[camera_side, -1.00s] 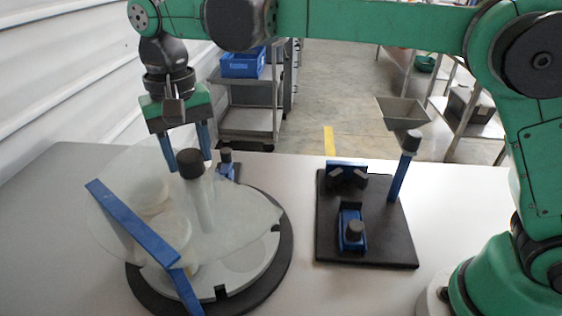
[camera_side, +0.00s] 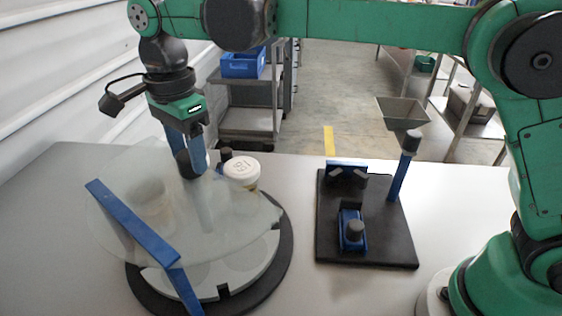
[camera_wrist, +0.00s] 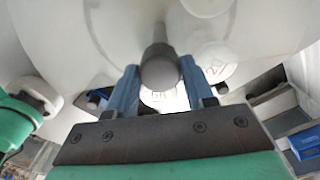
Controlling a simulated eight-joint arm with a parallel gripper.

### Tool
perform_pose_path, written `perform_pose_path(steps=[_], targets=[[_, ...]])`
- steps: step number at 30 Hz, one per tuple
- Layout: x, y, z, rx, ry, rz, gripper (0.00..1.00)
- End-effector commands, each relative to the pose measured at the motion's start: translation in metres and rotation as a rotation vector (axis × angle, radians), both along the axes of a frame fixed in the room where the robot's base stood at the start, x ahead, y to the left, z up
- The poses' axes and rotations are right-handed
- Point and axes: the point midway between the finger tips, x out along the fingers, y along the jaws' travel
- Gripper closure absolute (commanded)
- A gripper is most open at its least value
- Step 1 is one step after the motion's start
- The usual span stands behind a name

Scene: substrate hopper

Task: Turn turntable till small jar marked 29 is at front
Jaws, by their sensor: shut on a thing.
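The turntable (camera_side: 262,250) is a pale round plate with notches on a black base, partly behind a frosted clear sheet (camera_side: 120,165). My gripper (camera_side: 193,168) is shut on the dark-capped upright handle (camera_wrist: 160,68), between its two blue fingers. A small white-lidded jar (camera_side: 242,170) stands clear of the sheet at the turntable's back right; its number is too blurred to read surely. Another jar (camera_side: 152,195) is blurred behind the sheet. In the wrist view, one lid (camera_wrist: 217,71) bears a mark that seems to start with 2, and another lid (camera_wrist: 158,97) is partly hidden below the handle.
A blue bar (camera_side: 132,222) edges the sheet at front left. A black board (camera_side: 385,245) with blue fixtures and a post (camera_side: 404,165) stands to the right. Table between is clear.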

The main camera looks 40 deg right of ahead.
Motion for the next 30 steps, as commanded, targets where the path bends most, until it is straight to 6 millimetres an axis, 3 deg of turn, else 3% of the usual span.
perform_pose_path(steps=[6, 11, 21, 29, 30], targets=[[0.0, -0.0001, 0.0, 0.0, 0.0, -0.322, 0.87], [0.0, -0.0002, 0.0, 0.0, 0.0, -0.417, 0.87], [-0.0001, -0.0001, 0.0, 0.0, 0.0, -0.941, 0.87], [-0.0001, 0.0, 0.0, 0.0, 0.0, -1.003, 0.87], [-0.0001, 0.0, 0.0, 0.0, 0.0, -1.002, 0.51]])
